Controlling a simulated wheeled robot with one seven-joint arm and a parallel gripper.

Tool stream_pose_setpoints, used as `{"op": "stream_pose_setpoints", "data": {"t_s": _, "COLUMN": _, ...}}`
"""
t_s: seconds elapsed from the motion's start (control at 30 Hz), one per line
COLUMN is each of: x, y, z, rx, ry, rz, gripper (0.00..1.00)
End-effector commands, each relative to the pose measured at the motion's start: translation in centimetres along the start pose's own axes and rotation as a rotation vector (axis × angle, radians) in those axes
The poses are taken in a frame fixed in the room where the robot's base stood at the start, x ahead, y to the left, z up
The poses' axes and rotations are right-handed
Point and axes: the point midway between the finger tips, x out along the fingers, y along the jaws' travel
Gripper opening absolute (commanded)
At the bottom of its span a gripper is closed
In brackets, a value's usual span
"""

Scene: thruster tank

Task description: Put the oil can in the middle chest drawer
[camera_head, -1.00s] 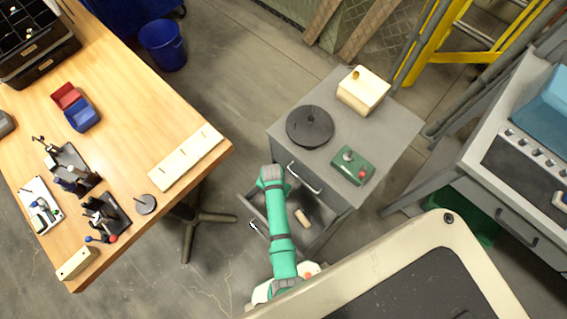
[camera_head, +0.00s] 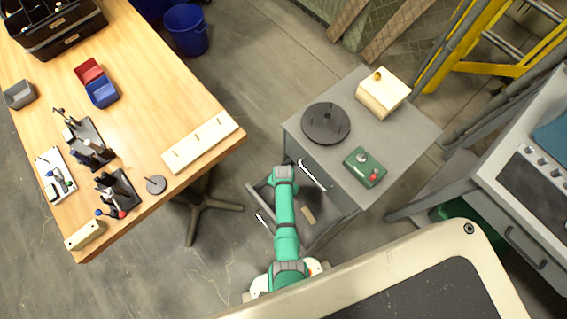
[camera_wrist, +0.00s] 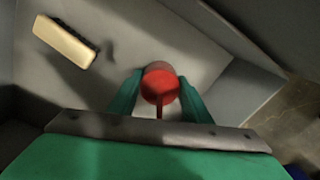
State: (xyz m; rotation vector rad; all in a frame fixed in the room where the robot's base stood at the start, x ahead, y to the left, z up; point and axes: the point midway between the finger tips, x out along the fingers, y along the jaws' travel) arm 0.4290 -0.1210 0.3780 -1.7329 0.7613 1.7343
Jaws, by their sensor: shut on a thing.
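The oil can (camera_wrist: 160,84) shows in the wrist view as a red round body with a thin red spout. My gripper (camera_wrist: 160,95) is shut on it, with one green finger on each side. The can is over the grey floor of an open drawer (camera_wrist: 205,38); I cannot tell whether it touches that floor. In the head view, the open drawer (camera_head: 333,231) sticks out of the grey chest (camera_head: 393,150), below a closed drawer with a bright handle (camera_head: 315,175). My green arm reaches over the open drawer, and the can is hidden there.
A tan block-like item with a dark side (camera_wrist: 65,42) lies in the drawer; it also shows in the head view (camera_head: 307,214). The chest top holds a dark disc (camera_head: 326,123), a green box (camera_head: 364,167) and a cream box (camera_head: 382,93). A wooden table (camera_head: 150,100) stands left.

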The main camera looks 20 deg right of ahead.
Motion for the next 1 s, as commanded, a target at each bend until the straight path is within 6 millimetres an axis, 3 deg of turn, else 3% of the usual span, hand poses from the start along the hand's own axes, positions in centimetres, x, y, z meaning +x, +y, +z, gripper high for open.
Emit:
{"op": "stream_pose_setpoints", "data": {"t_s": 0.07, "x": 0.2, "y": 0.0, "z": 0.0, "rx": -0.001, "ry": 0.000, "rz": 0.000, "gripper": 0.15}}
{"op": "stream_pose_setpoints", "data": {"t_s": 0.1, "x": 0.2, "y": 0.0, "z": 0.0, "rx": -0.001, "ry": 0.000, "rz": 0.000, "gripper": 0.49}}
{"op": "stream_pose_setpoints", "data": {"t_s": 0.17, "x": 0.2, "y": 0.0, "z": 0.0, "rx": 0.000, "ry": 0.000, "rz": 0.000, "gripper": 0.63}}
{"op": "stream_pose_setpoints", "data": {"t_s": 0.57, "x": -0.2, "y": 0.0, "z": 0.0, "rx": 0.000, "ry": 0.000, "rz": 0.000, "gripper": 0.63}}
{"op": "stream_pose_setpoints", "data": {"t_s": 0.77, "x": -2.4, "y": 0.0, "z": 0.0, "rx": 0.001, "ry": 0.002, "rz": -0.002, "gripper": 0.63}}
{"op": "stream_pose_setpoints", "data": {"t_s": 1.0, "x": -6.9, "y": 0.1, "z": -0.1, "rx": 0.002, "ry": 0.002, "rz": -0.002, "gripper": 0.63}}
